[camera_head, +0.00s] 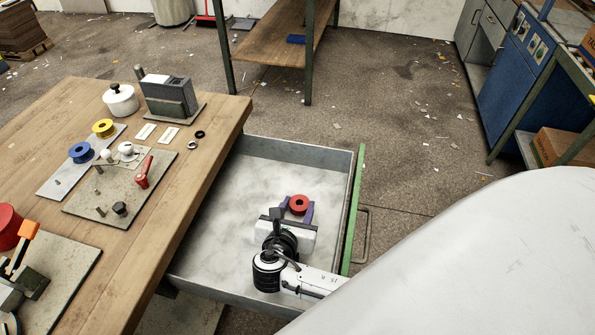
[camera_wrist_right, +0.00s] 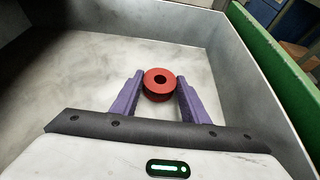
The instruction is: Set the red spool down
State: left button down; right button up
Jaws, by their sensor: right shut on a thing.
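The red spool (camera_head: 299,204) is between the purple fingers of my right gripper (camera_head: 297,212), inside the open drawer (camera_head: 206,246). In the right wrist view the spool (camera_wrist_right: 159,84) shows its top face and centre hole, upright, with the fingertips of the gripper (camera_wrist_right: 158,90) closed against its two sides. Pale drawer floor surrounds it. I cannot tell whether the spool touches the floor. My left gripper does not show.
The drawer's green front (camera_head: 354,211) is at the right. The wooden table (camera_head: 222,118) at left carries a plate with a blue spool (camera_head: 80,152) and a yellow spool (camera_head: 104,128), and a red-handled fixture (camera_head: 144,172). The drawer floor left of the gripper is clear.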

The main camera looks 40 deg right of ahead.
jog(key=shift+f, duration=0.15)
jog(key=o, duration=1)
jog(key=shift+s+a+r, duration=0.1)
jog(key=shift+r, duration=0.2)
jog(key=p+v, duration=0.1)
jog(key=v, duration=0.6)
jog(key=shift+s, duration=0.1)
